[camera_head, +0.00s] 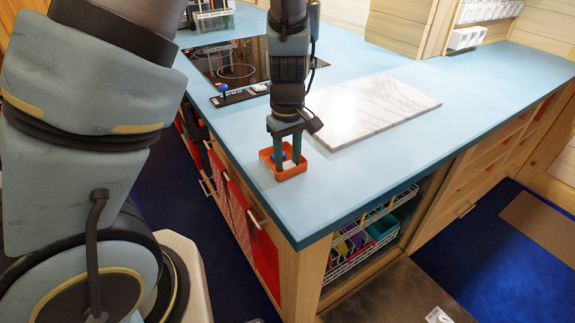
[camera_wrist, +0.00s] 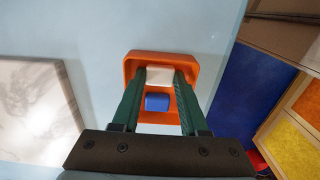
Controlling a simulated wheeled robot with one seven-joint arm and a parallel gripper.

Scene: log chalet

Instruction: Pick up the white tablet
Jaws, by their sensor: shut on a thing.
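A small orange tray (camera_head: 291,175) sits on the blue counter near its front corner. It also shows in the wrist view (camera_wrist: 160,56). The white tablet (camera_wrist: 160,75) is a pale block at the tray's far end in the wrist view. My gripper (camera_head: 287,160) points down into the tray, and its two green fingers are shut on the white tablet from both sides. A blue block (camera_wrist: 157,102) lies in the tray beside the tablet, between the fingers in the picture but nearer the palm side. I cannot tell whether the tablet touches the tray floor.
A white marble slab (camera_head: 370,108) lies on the counter (camera_head: 430,150) right of the tray. A black cooktop (camera_head: 235,62) and a dark strip with small items (camera_head: 240,96) are behind it. The counter's front edge is close to the tray. The counter's right part is clear.

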